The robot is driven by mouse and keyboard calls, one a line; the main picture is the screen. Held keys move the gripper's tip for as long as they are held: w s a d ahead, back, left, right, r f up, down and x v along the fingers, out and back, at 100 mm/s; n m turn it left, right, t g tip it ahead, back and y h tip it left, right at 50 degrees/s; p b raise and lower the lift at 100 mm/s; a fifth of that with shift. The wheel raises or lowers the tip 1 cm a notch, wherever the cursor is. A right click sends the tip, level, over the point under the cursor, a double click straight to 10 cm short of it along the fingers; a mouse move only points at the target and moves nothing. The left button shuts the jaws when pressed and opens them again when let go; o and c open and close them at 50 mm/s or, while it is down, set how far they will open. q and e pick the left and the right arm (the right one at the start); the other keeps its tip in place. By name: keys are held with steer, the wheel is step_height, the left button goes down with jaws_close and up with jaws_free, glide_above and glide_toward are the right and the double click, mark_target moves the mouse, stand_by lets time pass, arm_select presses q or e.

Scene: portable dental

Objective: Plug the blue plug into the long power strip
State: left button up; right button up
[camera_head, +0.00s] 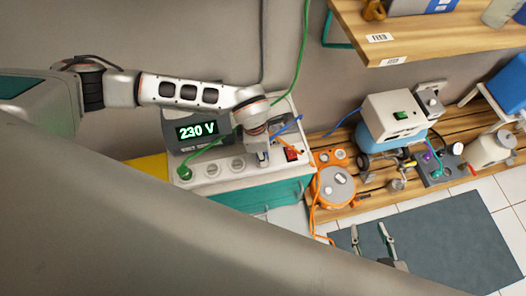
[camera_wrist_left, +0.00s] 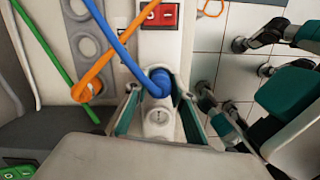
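The white long power strip (camera_head: 222,170) lies on the teal-fronted cabinet, with a red switch (camera_head: 291,154) at its right end. A green plug (camera_head: 185,173) sits at its left end, beside empty grey sockets. My left gripper (camera_head: 263,158) points down over the strip near the switch. In the left wrist view, the blue plug (camera_wrist_left: 160,82) stands at the strip, between the switch and an empty socket (camera_wrist_left: 159,116). It looks seated, though its base is partly hidden. My left fingers (camera_wrist_left: 157,100) straddle it with visible gaps. My right gripper (camera_head: 371,240) is open and empty above the dark mat.
An orange cable reel (camera_head: 334,188) and a white-and-blue compressor (camera_head: 392,118) stand on the wooden bench to the right. A green cable (camera_head: 298,72) hangs across. A wooden shelf (camera_head: 430,35) overhangs the upper right.

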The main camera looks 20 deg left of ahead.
arm_select(q)
steer(key=o, duration=0.3)
steer(key=shift+o, duration=0.2)
step_height(320, 180, up, 12)
steer(key=a, duration=0.1)
steer(key=shift+s+a, duration=0.15)
steer(key=shift+s, duration=0.2)
